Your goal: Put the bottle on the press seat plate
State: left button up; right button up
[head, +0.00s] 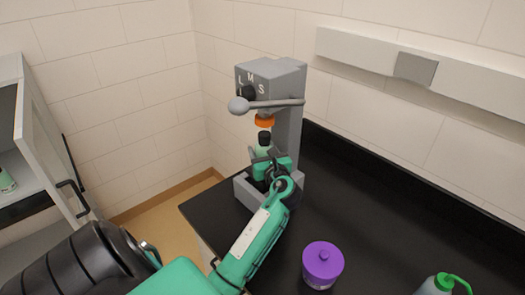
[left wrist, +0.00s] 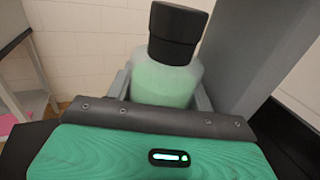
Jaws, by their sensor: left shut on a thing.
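The bottle (left wrist: 165,82) is pale green with a black cap and stands upright in the left wrist view. In the head view its black cap (head: 264,138) shows below the orange part of the press head. My left gripper (head: 268,168) is shut on the bottle, in front of the press column. The grey press (head: 289,130) stands at the counter's far left corner, with a lever across its head. The walls of its seat (head: 243,190) show around my gripper. The seat plate and the bottle's base are hidden, so I cannot tell whether they touch. My right gripper is not in view.
A purple lidded jar (head: 322,265) stands on the black counter (head: 390,225), right of my left arm. A grey-green bottle with a green spout (head: 440,284) is at the bottom right. An open cabinet (head: 45,150) is at left. The counter's middle is clear.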

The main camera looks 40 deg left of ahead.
pick_arm(q)
jog(key=o, duration=0.9)
jog(key=shift+f, duration=0.1)
jog(key=shift+o, duration=0.2)
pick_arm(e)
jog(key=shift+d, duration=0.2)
pick_arm(q)
jog(key=shift+r, duration=0.2)
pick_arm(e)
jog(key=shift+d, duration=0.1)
pick_arm(q)
jog(key=shift+s+d+f, duration=0.15)
jog(key=shift+s+d, duration=0.05)
jog(key=shift+d, duration=0.15)
jog(key=b+v, duration=0.2)
jog(key=v, duration=0.9)
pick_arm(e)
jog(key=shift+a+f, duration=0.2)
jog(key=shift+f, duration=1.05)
pick_arm(q)
jog(key=shift+s+d, duration=0.1)
